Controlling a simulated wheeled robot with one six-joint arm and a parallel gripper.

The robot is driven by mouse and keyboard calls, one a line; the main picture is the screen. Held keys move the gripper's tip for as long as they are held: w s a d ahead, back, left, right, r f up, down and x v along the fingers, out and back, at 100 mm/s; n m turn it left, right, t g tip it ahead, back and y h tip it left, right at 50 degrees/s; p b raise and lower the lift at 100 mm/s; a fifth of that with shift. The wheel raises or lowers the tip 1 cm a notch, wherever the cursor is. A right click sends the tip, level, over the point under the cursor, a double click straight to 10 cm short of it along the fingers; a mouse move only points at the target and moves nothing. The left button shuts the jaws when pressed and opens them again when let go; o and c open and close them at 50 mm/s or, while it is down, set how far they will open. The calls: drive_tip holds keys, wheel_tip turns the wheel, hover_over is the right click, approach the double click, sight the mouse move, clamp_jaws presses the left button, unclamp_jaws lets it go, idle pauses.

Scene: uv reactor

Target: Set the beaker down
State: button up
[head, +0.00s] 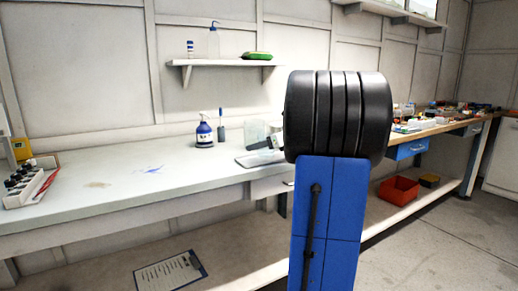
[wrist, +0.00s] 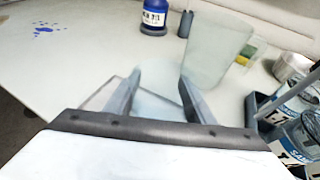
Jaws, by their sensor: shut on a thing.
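My gripper (wrist: 160,80) is in the wrist view, with its two grey fingers apart above the bench. A pale, see-through, bluish shape, which I take to be the beaker (wrist: 158,82), sits between the fingers. Its outline is faint, and I cannot tell whether its base touches the surface beneath. A flat grey plate (wrist: 100,97) lies by the left finger. The plate also shows on the bench in the head view (head: 252,160). There, my blue and black arm hides most of the gripper area.
A tall clear vessel or panel (wrist: 218,50) stands just beyond the right finger. Labelled jars (wrist: 300,125) crowd the right. A blue-labelled bottle (head: 204,133) stands behind. A vial rack (head: 25,187) is at the far left. The bench's left middle (head: 120,195) is mostly clear.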

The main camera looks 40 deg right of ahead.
drive_tip(key=shift+f, duration=0.45)
drive_tip(key=shift+f, duration=0.1)
drive_tip(key=o, duration=1.1)
drive_tip(key=v, duration=1.2)
drive_tip(key=shift+a, duration=0.1)
